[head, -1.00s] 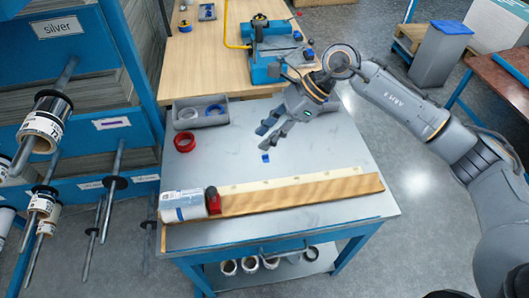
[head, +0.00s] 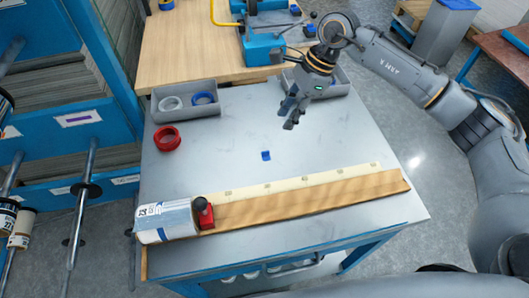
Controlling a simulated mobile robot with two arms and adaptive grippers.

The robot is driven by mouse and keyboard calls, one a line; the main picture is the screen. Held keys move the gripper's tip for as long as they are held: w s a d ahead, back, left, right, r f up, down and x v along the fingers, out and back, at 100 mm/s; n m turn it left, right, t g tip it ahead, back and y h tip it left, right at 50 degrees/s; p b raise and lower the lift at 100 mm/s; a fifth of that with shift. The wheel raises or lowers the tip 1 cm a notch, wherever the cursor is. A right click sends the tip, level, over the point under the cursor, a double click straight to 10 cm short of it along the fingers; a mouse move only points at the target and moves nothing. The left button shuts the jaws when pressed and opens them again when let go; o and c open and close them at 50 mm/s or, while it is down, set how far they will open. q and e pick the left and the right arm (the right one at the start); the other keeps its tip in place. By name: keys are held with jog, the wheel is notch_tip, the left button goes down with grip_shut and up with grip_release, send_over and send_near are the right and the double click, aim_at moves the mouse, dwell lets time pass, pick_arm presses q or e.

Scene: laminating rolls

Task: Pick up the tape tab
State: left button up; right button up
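A small blue tape tab (head: 266,156) lies flat on the grey metal table top (head: 225,172), near its middle. My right gripper (head: 289,122) hangs above the table, up and to the right of the tab, with its fingers pointing down. It is apart from the tab. A gap between its fingers is hard to make out at this angle. My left gripper is out of the picture.
A white labelled roll (head: 166,221) and a red clamp (head: 203,213) sit at the left end of a wooden strip (head: 310,202). A red tape ring (head: 167,138) lies at left. A grey tray (head: 160,112) holds tape rings. The table around the tab is clear.

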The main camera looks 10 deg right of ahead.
jog(key=p, duration=0.1)
send_over(266, 151)
jog(key=d, duration=0.3)
jog(key=f, duration=0.6)
jog(key=shift+w+a+f, duration=0.15)
jog(key=shift+a+f, duration=0.05)
jog(key=shift+f, duration=0.2)
jog(key=shift+a+f+p, duration=0.15)
jog(key=shift+f+p, duration=0.1)
jog(key=shift+p, duration=0.1)
jog(key=p+x, duration=0.1)
jog(key=x, duration=0.2)
jog(key=shift+a+f, duration=0.2)
jog(key=shift+f, duration=0.05)
jog(key=shift+a+f, duration=0.15)
jog(key=shift+f, duration=0.3)
grip_shut()
